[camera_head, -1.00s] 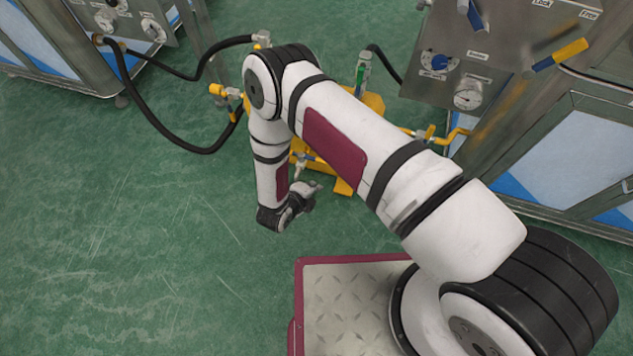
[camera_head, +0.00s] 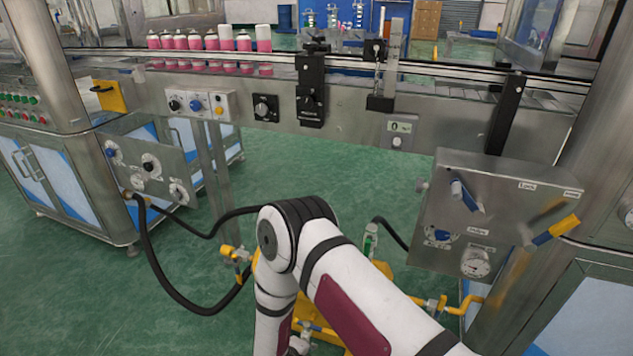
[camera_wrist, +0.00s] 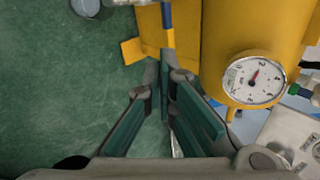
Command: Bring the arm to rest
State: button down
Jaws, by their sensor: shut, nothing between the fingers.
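My arm (camera_head: 345,310), white with black joints and dark red panels, is bent, its elbow high and its forearm hanging down. In the head view my gripper is mostly cut off by the bottom edge. In the wrist view my gripper (camera_wrist: 163,78) shows its green-padded fingers, shut and empty. It points past a yellow frame part, with green floor to its left. I see nothing held.
A yellow body with a pressure gauge (camera_wrist: 254,79) is close on the right in the wrist view. A steel control panel (camera_head: 500,215) stands right of the arm. Black hoses (camera_head: 150,255) loop at left. A conveyor (camera_head: 350,125) with pink cans (camera_head: 211,42) runs behind. Open floor lies left.

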jog(key=w+a+r+n+y, duration=0.35)
jog(key=w+r, duration=0.35)
jog(key=r, duration=0.4)
notch_tip(320, 180, up, 24)
jog(key=s+d+n+g+y, duration=0.1)
jog(key=d+n+g+y, duration=0.15)
jog(key=n, duration=0.55)
jog(key=s+d+r+n+g, duration=0.2)
jog(key=s+d+r+n, duration=0.3)
jog(key=s+d+r, duration=0.55)
jog(key=s+d+r+n+g, duration=0.1)
jog(key=s+d+r+n, duration=0.5)
jog(key=s, duration=0.7)
jog(key=s+d+r+n+g+h, duration=0.1)
jog(key=s+d, duration=0.2)
jog(key=s, duration=0.4)
jog(key=s+d+r+g+h, duration=0.1)
jog(key=s+d, duration=0.2)
jog(key=s, duration=0.3)
notch_tip(320, 180, up, 26)
jog(key=t+p, duration=0.4)
jog(key=p, duration=2)
jog(key=shift+s+d+p, duration=0.2)
jog(key=shift+s+p, duration=0.1)
jog(key=shift+p, duration=0.1)
